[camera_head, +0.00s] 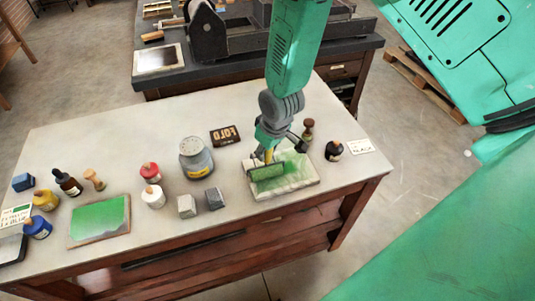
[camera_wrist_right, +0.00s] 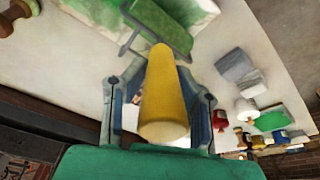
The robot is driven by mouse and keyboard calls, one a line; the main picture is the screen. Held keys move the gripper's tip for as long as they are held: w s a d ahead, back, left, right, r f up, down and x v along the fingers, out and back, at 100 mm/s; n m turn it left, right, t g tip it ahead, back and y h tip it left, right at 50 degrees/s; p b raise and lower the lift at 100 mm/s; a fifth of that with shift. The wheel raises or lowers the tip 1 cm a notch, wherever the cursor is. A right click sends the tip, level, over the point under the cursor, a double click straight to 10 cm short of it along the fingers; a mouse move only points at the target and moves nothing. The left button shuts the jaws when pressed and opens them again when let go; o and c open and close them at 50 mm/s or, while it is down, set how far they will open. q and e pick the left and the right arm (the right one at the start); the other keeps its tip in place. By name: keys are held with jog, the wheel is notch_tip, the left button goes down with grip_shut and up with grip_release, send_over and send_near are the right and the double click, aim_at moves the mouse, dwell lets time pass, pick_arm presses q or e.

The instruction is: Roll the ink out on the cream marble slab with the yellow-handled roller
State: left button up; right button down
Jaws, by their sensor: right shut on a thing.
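The cream marble slab (camera_head: 292,190) lies on the right part of the table, with green ink spread over much of its top. It also shows at the top of the wrist view (camera_wrist_right: 204,10). My right gripper (camera_head: 267,147) is above the slab, shut on the yellow handle of the roller (camera_wrist_right: 165,95). The roller's green, inked drum (camera_head: 266,172) is over the slab's left front part and appears to rest on it; exact contact is unclear. The drum also shows at the top of the wrist view (camera_wrist_right: 160,25). My left gripper is not in view.
A second green-topped slab (camera_head: 99,220) lies left among several bottles.

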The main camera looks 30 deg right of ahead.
jog(key=shift+w+d+b, duration=0.6)
jog(key=shift+w+d, duration=0.25)
jog(key=shift+w, duration=2.45)
jog(key=shift+s+a+p, duration=0.25)
jog(key=shift+s+p, duration=0.15)
jog(key=shift+s, duration=0.55)
jog(key=shift+s+a+p, duration=0.25)
jog(key=shift+s+p, duration=0.15)
jog(key=shift+s, duration=0.6)
jog(key=shift+s+a+p, duration=0.25)
jog(key=shift+s+p, duration=0.15)
jog(key=shift+s, duration=0.55)
jog(key=s, duration=0.2)
jog(key=s+a, duration=0.1)
jog(key=s, duration=0.2)
jog(key=shift+s+a, duration=0.15)
jog(key=shift+s, duration=0.15)
jog(key=shift+r, duration=0.1)
jog(key=shift+w+v, duration=0.25)
jog(key=shift+v, duration=0.7)
jog(key=shift+w+v, duration=0.2)
jog(key=shift+v, duration=0.75)
jog(key=shift+w, duration=0.1)
